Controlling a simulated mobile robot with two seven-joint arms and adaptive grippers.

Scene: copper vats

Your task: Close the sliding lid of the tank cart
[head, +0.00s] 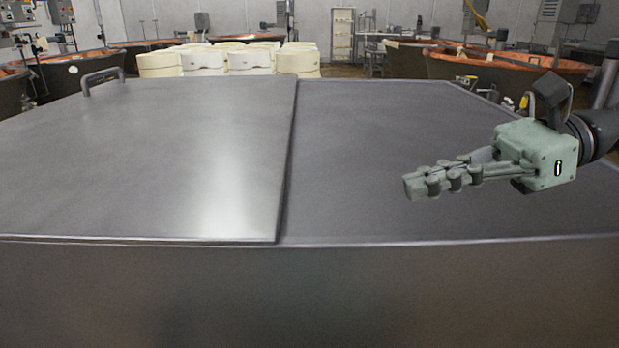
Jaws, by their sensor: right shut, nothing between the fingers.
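The tank cart (300,300) is a wide steel body filling the lower part of the head view. A smooth steel lid panel (150,160) lies flat over its left part, with a straight right edge slightly raised above the surface beside it. A grey bar handle (103,76) stands at the panel's far left corner. To the right is a flat, darker grey surface (370,130) within the cart's rim. My right gripper (412,187) is shut and empty, over this darker surface, fingers pointing left, apart from the panel's edge. My left gripper is out of view.
Behind the cart stand several cream-white rounded blocks or containers (225,60). Copper-rimmed vats (500,67) stand at the back right, and others at the back left (85,57). The top of the cart is clear apart from my right arm.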

